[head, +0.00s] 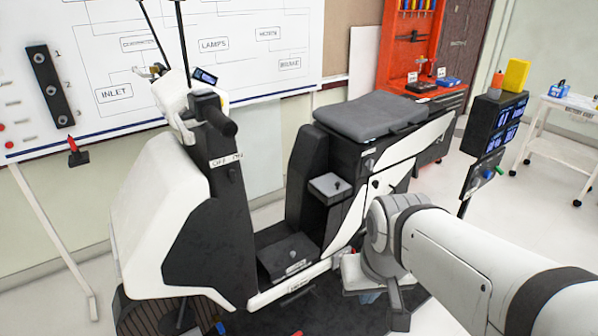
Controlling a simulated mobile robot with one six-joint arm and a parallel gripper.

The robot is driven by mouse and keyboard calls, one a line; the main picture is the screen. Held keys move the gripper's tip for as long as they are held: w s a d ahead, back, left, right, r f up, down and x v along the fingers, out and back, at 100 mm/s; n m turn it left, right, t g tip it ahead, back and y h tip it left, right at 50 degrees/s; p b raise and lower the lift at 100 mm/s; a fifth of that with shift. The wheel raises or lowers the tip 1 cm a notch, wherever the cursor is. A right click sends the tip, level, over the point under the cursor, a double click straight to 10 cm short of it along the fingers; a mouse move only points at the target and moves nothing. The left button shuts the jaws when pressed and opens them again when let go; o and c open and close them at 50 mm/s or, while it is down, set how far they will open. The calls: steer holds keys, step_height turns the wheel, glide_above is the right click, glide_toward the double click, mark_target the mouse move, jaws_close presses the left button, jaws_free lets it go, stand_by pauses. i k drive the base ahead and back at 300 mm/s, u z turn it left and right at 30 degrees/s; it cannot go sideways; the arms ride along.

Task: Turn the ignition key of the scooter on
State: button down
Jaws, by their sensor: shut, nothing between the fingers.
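The scooter (195,215), white and black with a grey seat (370,116), stands in the middle of the head view. Its front column carries a white OFF / ON label (226,160) below the dark handlebar grip (222,122). A small dark detail just under the label may be the ignition key, but it is too small to tell, and so is its position. My arm (470,262) reaches in from the lower right, and its bend is beside the scooter's rear side, well away from the label. I cannot make out my gripper's fingers beyond that bend.
A whiteboard (240,40) with a wiring diagram stands behind the scooter. A dark display unit (493,122) stands on a pole at right, near a white trolley (570,105). A red tool bench (410,45) is at the back.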

mark_target(230, 174)
steer(key=z, duration=0.9)
steer(key=k, duration=1.15)
steer(key=u, duration=0.7)
steer(key=i, duration=1)
steer(key=u, duration=0.05)
